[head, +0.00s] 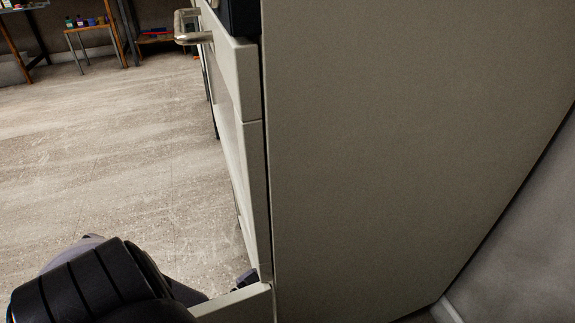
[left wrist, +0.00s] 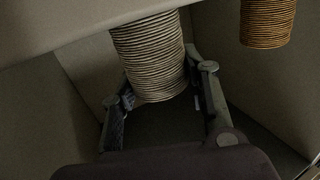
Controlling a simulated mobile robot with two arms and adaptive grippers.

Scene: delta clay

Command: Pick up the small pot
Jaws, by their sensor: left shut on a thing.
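In the left wrist view, my left gripper (left wrist: 160,85) has one finger on each side of a pale, ribbed, round pot (left wrist: 148,50) and is shut on it. The pot's upper part in the picture is hidden behind a pale panel edge. A second ribbed pot, orange-brown (left wrist: 267,22), shows at the top right, apart from the fingers and cut off by the frame. I cannot tell for certain which pot is the smaller. In the head view my black left arm shows at the bottom left; neither pot is visible there. My right gripper is not in view.
A tall pale cabinet (head: 400,150) fills the middle and right of the head view. A low drawer (head: 238,303) stands out at its foot. A metal handle (head: 186,28) juts from its upper front. The floor to the left (head: 110,150) is clear, with tables far behind.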

